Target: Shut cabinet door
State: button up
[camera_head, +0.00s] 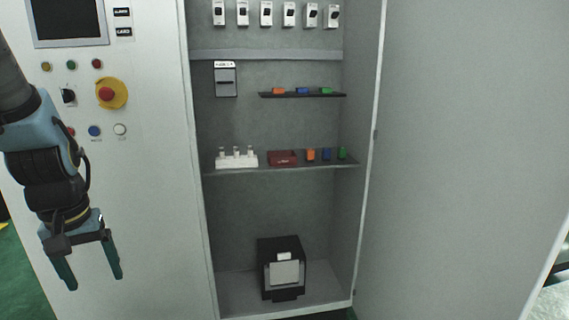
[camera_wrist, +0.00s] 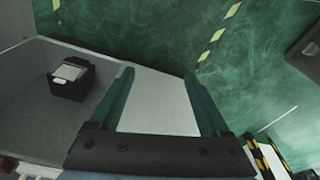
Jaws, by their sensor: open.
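The cabinet door (camera_head: 465,150) is a large light-grey panel standing wide open to the right of the cabinet, hinged on the opening's right edge. The cabinet interior (camera_head: 270,205) is fully exposed. My gripper (camera_head: 92,283) is at the left of the head view, in front of the fixed control panel, away from the door. Its two green fingers point down, apart and empty. In the wrist view my gripper (camera_wrist: 158,95) also shows parted fingers with nothing between them. The cabinet's floor shows at the left of that view.
Inside the cabinet are a black box-like device (camera_head: 282,268) on the floor, a shelf (camera_head: 235,170) with small parts, and switches above. The control panel has a red emergency button (camera_head: 106,94). Green floor (camera_wrist: 150,30) with yellow marks lies outside; a striped black-yellow post (camera_wrist: 268,158) stands at lower right.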

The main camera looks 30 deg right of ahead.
aim_at(467, 217)
jog(key=z, duration=1.05)
jog(key=l+z, duration=0.2)
jog(key=z, duration=0.25)
jog(key=l+z, duration=0.25)
jog(key=z, duration=0.2)
jog(key=l+z, duration=0.25)
jog(key=z, duration=0.15)
jog(key=i+l+z, duration=0.1)
jog(key=z, duration=0.35)
jog(key=i+l+z, duration=0.1)
jog(key=l+z, duration=0.2)
jog(key=z, duration=0.15)
jog(key=i+l+z, duration=0.1)
jog(key=z, duration=0.35)
jog(key=i+l+z, duration=0.15)
jog(key=z, duration=0.3)
jog(key=i+l, duration=0.1)
jog(key=i, duration=0.25)
jog(key=i+l+u, duration=0.15)
jog(key=i, duration=0.2)
jog(key=i+u, duration=0.2)
jog(key=u, duration=0.25)
jog(key=i+u, duration=0.15)
jog(key=u, duration=0.35)
jog(key=i+l+u, duration=0.1)
jog(key=u, duration=0.35)
jog(key=i+l, duration=0.05)
jog(key=i, duration=0.05)
